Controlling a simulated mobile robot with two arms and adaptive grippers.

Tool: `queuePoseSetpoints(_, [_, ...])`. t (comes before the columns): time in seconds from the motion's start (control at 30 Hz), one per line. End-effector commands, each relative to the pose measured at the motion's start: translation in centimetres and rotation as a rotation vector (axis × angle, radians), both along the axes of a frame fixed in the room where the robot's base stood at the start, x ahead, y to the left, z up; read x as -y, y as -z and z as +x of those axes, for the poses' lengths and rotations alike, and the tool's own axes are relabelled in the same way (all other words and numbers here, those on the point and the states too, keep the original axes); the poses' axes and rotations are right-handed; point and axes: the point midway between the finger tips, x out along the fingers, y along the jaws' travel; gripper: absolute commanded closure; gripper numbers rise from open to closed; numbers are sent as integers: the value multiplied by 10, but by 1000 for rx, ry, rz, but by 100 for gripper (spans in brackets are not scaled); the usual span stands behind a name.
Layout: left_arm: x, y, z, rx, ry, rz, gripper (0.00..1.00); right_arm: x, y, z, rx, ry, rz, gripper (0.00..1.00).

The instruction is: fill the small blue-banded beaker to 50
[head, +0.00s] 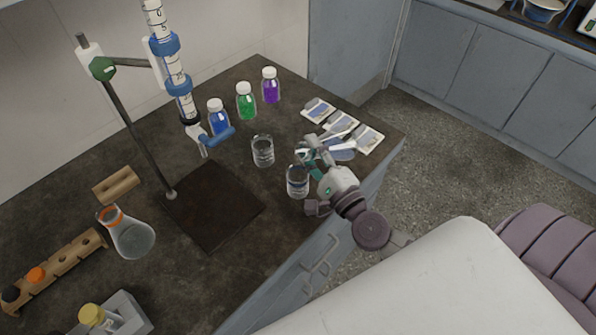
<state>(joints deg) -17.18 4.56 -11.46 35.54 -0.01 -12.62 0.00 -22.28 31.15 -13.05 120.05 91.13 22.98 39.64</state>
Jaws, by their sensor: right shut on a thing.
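A clear glass beaker with a bluish band (298,182) stands upright near the right edge of the dark bench. A second clear beaker (262,151) stands behind it to the left. Both look similar in size. My left gripper is not in view.
Blue, green (246,102) and purple (270,86) bottles stand at the back. Flat white packs (368,138) lie behind my right gripper. The dark stand base (213,207) is bare. An orange-collared flask (130,236) and a wooden rack (55,268) stand at left.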

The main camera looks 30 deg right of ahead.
Motion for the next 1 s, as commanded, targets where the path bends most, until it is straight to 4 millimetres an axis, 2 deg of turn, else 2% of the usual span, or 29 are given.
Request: queuePoseSetpoints(1.0, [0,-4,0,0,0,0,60,-1,-2,0,8,1,-61,100])
